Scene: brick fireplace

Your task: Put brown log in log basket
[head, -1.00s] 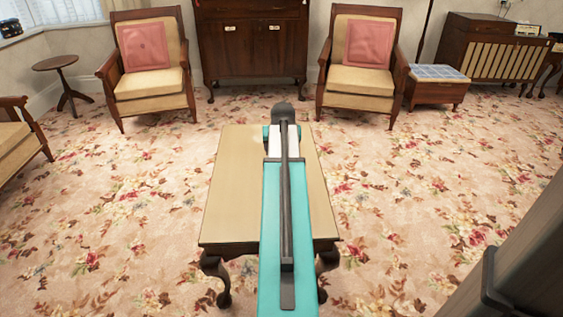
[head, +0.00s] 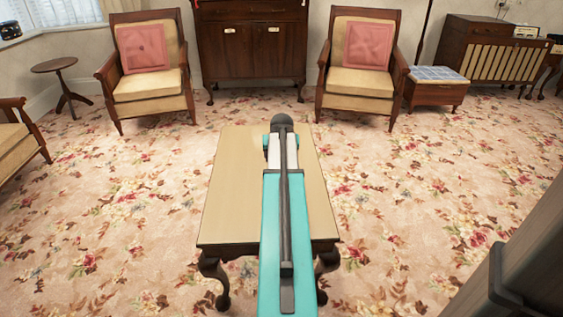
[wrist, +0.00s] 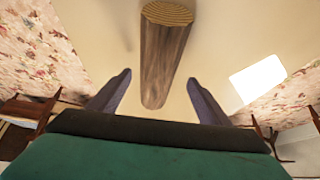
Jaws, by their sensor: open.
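A brown log (wrist: 163,60) with rough bark and a pale ringed end shows in the wrist view against the cream surface, apparently the table top. My gripper (wrist: 158,82) is open, with one dark finger on each side of the log's lower part. Gaps show between the log and both fingers, so it is not gripped. In the head view my arm reaches over the small wooden table (head: 233,190) and hides its own gripper and the log. I cannot make out a log basket in either view.
Two armchairs with pink cushions (head: 143,47) (head: 368,46) stand behind the table, a dark cabinet (head: 252,50) between them. A small round table (head: 54,66) is at the far left. Floral carpet (head: 110,210) is open around the table. A bright white patch (wrist: 258,78) shows beside the log.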

